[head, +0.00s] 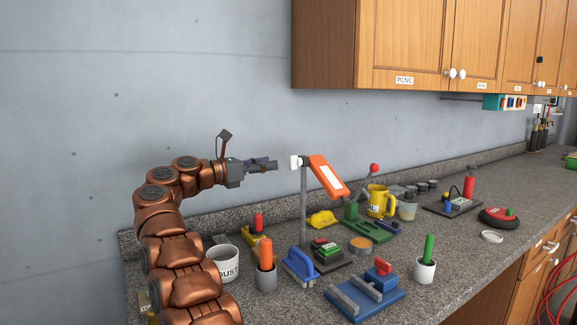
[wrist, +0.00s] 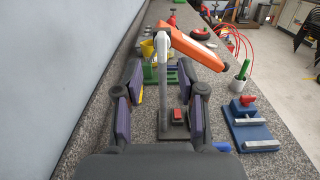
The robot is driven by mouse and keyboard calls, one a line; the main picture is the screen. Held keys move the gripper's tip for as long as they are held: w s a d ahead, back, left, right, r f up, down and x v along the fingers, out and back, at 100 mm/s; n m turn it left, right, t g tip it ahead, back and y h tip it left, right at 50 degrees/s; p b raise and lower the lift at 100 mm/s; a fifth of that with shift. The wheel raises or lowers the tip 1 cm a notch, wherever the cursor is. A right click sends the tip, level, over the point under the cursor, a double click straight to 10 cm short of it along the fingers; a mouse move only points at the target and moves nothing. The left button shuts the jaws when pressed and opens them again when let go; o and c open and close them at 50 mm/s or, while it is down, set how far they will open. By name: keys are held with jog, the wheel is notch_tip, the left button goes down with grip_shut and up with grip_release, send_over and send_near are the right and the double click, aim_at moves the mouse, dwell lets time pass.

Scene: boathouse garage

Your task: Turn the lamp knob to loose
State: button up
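The lamp has a grey post (head: 303,215), an orange head (head: 328,176) tilted down to the right, and a white knob (head: 295,161) at the top joint. In the wrist view the orange head (wrist: 197,50) leans right, and the white knob (wrist: 162,46) faces me, beyond the fingers. No loose or tight marking is readable. My gripper (head: 276,165) is level with the knob, just left of it and apart from it. In the wrist view my gripper (wrist: 160,95) is open and empty, one finger on each side of the lamp post.
Below are a white bucket (head: 224,263), a grey cup with an orange handle (head: 266,278), a blue brush (head: 300,266) and a blue fixture (head: 364,298). A yellow mug (head: 381,202) stands behind right. Wooden cabinets (head: 405,45) hang above right. The wall runs close behind.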

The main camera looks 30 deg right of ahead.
aim_at(290, 162)
jog(key=d, duration=0.2)
jog(key=d+p, duration=0.1)
jog(key=d, duration=0.4)
jog(key=shift+s+d+f, duration=0.2)
jog(key=shift+s+d, duration=0.1)
jog(key=shift+d, duration=0.1)
jog(key=shift+c, duration=0.4)
grip_shut()
jog(key=shift+a, duration=0.1)
